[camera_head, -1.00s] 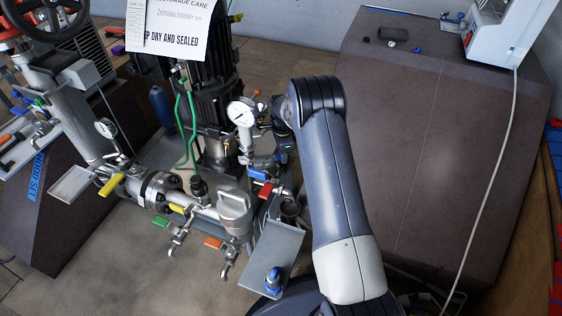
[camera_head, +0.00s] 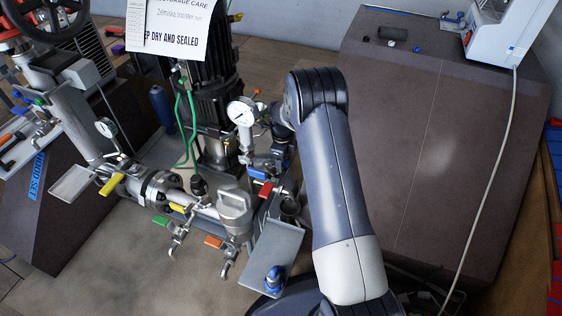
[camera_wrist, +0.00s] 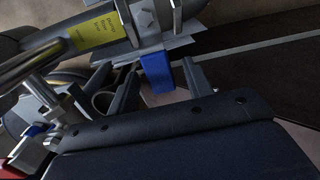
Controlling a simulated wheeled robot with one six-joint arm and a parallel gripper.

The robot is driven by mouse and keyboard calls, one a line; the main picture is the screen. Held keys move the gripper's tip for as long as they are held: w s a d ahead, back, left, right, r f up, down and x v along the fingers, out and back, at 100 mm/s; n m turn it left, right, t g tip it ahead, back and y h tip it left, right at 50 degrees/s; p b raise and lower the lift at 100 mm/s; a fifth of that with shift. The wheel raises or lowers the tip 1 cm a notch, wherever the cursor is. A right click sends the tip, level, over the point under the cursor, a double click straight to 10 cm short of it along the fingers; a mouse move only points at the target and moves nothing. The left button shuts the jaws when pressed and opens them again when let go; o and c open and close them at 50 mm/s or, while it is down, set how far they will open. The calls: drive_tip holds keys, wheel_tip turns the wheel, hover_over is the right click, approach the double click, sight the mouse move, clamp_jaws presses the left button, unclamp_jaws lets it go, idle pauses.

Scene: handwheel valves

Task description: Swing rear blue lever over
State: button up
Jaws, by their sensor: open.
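In the wrist view a blue lever (camera_wrist: 157,72) hangs below a metal pipe fitting. My gripper (camera_wrist: 160,83) is open, with one finger on each side of this lever; I cannot tell whether either finger touches it. In the head view my wrist is beside the pressure gauge, and my fingers are hard to make out behind the arm and fittings. Another blue lever (camera_head: 258,173) shows in the head view just below the gauge, above a red lever (camera_head: 265,190). Whether the lever between my fingers shows in the head view is unclear.
The white-faced gauge (camera_head: 241,113) stands close to my wrist. Yellow (camera_head: 112,184), green (camera_head: 160,220) and orange (camera_head: 213,242) levers sit along the pipework to the left. A grey plate (camera_head: 278,248) is below. The brown surface (camera_head: 450,150) at right is mostly clear.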

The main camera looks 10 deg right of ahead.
drive_tip(key=shift+r, duration=0.1)
drive_tip(key=shift+r+p, duration=1.9)
drive_tip(key=shift+r, duration=1.05)
wheel_tip(320, 180, up, 11)
drive_tip(key=p, duration=0.2)
drive_tip(key=shift+f+p, duration=0.15)
drive_tip(key=shift+p, duration=0.2)
wheel_tip(320, 180, down, 14)
drive_tip(key=b, duration=0.5)
drive_tip(key=shift+f, duration=0.2)
